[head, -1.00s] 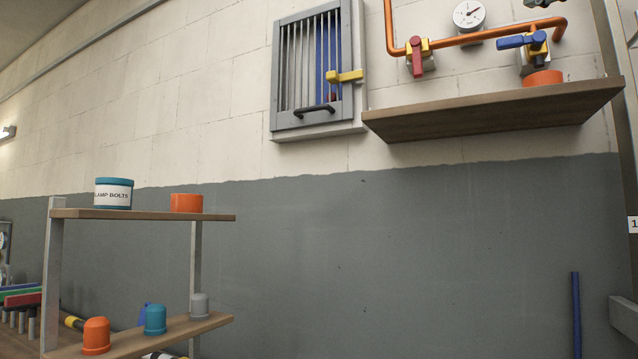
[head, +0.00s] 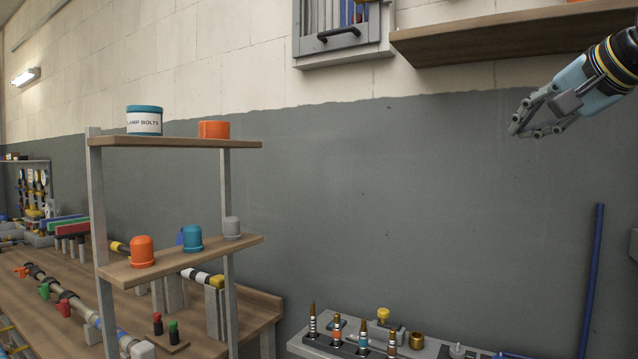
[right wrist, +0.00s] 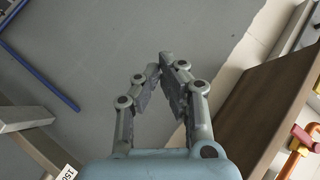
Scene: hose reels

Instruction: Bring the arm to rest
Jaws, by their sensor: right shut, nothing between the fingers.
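My right gripper (head: 518,128) comes in from the right in the head view, below the wooden wall shelf and in front of the grey wall. It also shows in the right wrist view (right wrist: 161,68). Its fingers are shut with nothing between them. It hangs in free air and touches nothing that I can see. My left gripper is not in view.
The wall shelf (head: 480,40) is just above my right arm. A wooden rack (head: 175,142) with a labelled tin (head: 145,121) and caps stands at left. Below are a workbench (head: 60,300) and a tray of nozzles (head: 310,345). A blue pole (head: 592,270) stands at right.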

